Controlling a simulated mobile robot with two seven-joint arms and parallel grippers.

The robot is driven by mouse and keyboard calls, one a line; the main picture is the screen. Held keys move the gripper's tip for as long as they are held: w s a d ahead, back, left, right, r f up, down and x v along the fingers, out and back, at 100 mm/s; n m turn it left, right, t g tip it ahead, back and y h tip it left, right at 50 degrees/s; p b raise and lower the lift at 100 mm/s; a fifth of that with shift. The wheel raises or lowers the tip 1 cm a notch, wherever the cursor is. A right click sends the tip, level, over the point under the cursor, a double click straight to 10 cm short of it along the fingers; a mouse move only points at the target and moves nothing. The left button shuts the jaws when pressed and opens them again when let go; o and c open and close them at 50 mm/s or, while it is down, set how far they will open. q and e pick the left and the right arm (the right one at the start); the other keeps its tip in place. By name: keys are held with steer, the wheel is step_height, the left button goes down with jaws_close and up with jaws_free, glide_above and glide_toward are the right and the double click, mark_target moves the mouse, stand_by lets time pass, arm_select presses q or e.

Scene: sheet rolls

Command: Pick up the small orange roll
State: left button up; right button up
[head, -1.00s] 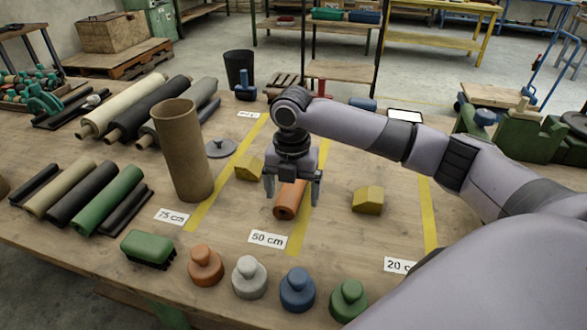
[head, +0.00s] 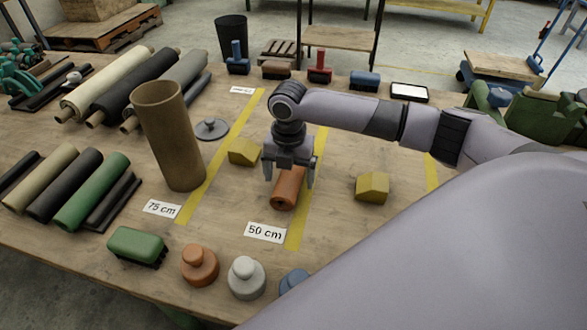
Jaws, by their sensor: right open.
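The small orange roll (head: 287,190) lies on the wooden table in the head view, on the left edge of a yellow tape strip behind the "50 cm" label. Its hollow near end faces me. My right gripper (head: 289,180) points down over the roll and is open, with one finger to each side of it. The gripper's palm hides the roll's far end. I cannot tell whether the fingers touch the roll. My left gripper is not in view.
Yellow blocks (head: 244,151) and (head: 372,187) flank the gripper. A tall brown tube (head: 169,140) stands to the left. Knobbed weights, orange (head: 199,266) and white (head: 246,279), stand in front. Larger rolls (head: 93,189) lie at left.

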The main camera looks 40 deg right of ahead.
steer(key=shift+f, duration=0.6)
steer(key=shift+w, duration=0.1)
steer(key=c, duration=1.6)
steer(key=shift+o, duration=0.2)
steer(key=shift+r, duration=0.1)
steer(key=shift+r, duration=0.1)
